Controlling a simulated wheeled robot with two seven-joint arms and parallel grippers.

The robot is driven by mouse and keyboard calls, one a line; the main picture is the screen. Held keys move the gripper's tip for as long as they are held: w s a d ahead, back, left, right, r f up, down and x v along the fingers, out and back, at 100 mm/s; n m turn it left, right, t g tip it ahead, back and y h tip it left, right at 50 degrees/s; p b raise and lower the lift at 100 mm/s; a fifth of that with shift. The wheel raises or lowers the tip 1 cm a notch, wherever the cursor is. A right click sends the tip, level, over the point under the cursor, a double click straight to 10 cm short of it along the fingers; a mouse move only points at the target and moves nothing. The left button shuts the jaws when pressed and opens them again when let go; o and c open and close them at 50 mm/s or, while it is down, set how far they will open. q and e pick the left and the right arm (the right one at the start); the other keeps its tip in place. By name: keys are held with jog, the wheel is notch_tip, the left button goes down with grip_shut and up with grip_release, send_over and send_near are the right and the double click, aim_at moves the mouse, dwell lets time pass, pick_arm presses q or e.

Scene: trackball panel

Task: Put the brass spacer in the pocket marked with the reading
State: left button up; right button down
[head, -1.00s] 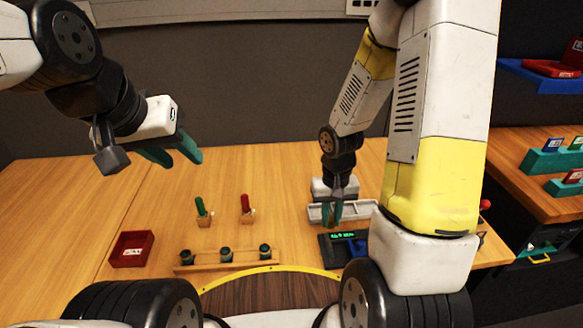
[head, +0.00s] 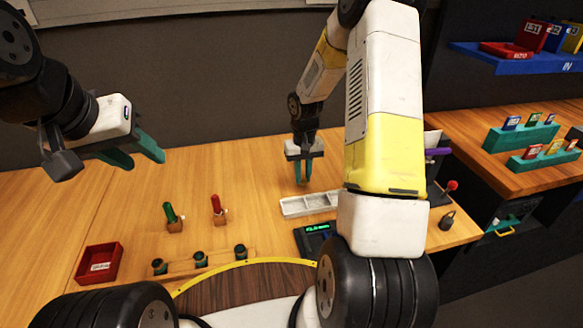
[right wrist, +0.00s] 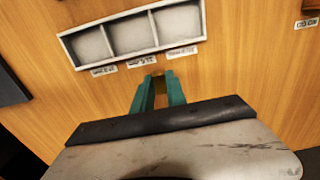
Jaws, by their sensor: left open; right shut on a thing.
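My right gripper (head: 303,184) is shut on a small brass-coloured piece, taken to be the brass spacer (right wrist: 157,77), at its fingertips in the right wrist view. The pale tray (head: 293,209) has three pockets that look empty in the wrist view (right wrist: 105,35). White labels (right wrist: 141,62) line one long side; their text is too small to read. The gripper is apart from the tray, just beyond it in the head view. A dark device with a green display (head: 318,227) stands nearer; its reading is unclear. My left gripper (head: 137,158) is open and empty, up at left.
A red bin (head: 98,265), a wooden rack with dark cups (head: 200,259), and green and red-handled items (head: 218,207) stand left. Teal racks (head: 522,137) stand on the right bench, below a blue shelf (head: 490,57). The table's back left is clear.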

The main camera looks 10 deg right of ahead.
aim_at(303, 177)
jog(key=shift+w+f, duration=0.15)
jog(key=shift+f, duration=0.75)
jog(key=shift+w+f, duration=0.1)
jog(key=shift+f, duration=0.8)
jog(key=c, duration=1.3)
grip_release()
jog(key=shift+f, duration=0.15)
jog(key=shift+c, duration=0.2)
